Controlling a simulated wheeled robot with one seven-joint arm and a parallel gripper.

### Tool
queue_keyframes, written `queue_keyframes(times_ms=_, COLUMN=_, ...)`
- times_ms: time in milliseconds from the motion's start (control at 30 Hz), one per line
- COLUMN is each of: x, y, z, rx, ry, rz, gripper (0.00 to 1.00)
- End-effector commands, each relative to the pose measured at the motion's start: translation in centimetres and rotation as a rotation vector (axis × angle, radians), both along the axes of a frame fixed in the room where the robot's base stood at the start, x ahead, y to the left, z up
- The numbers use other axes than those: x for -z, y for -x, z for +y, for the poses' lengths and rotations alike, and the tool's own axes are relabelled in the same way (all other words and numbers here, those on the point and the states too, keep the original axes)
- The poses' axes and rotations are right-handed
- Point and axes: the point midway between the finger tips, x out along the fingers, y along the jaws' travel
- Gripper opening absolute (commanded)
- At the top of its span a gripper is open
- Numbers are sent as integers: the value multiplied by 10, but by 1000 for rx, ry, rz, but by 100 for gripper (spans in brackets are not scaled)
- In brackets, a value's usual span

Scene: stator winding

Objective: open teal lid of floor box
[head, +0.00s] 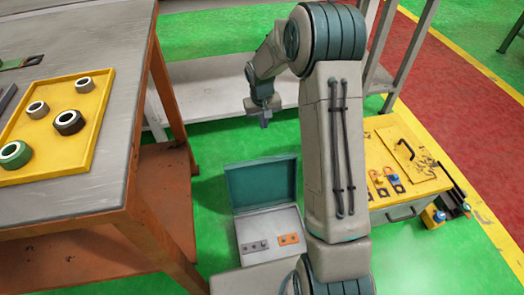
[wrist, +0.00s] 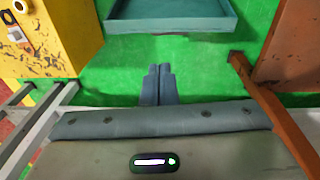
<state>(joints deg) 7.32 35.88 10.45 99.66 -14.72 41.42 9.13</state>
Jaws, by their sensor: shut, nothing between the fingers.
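The floor box (head: 270,247) is a pale grey box on the green floor, left of my arm in the head view. Its teal lid (head: 262,183) stands raised at the box's back edge, so the inside shows. The lid (wrist: 172,24) also fills the top middle of the wrist view, its rim toward my fingers. My gripper (head: 266,121) is above and behind the lid in the head view, pointing down, apart from it. In the wrist view my gripper (wrist: 158,70) has its two fingers together with nothing between them.
Inside the box are a grey part (head: 255,246) and an orange part (head: 289,239). An orange-legged workbench (head: 130,120) with a yellow tray (head: 92,125) of rings stands left. A yellow cabinet (head: 410,190) stands right. A grey shelf (head: 210,90) is behind. Green floor is clear behind the lid.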

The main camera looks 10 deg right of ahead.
Motion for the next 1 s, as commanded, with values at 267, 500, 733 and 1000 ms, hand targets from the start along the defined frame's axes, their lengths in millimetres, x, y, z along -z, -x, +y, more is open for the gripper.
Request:
queue_keyframes(times_ms=267, x=73, y=-49, z=-3, rx=21, ry=-36, rz=6, gripper=0)
queue_keyframes(times_ms=500, x=116, y=-69, z=-4, rx=39, ry=-60, rz=2, gripper=0)
queue_keyframes(times_ms=733, x=136, y=-73, z=-5, rx=43, ry=-64, rz=2, gripper=0)
queue_keyframes(times_ms=1000, x=188, y=-76, z=-5, rx=43, ry=-65, rz=4, gripper=0)
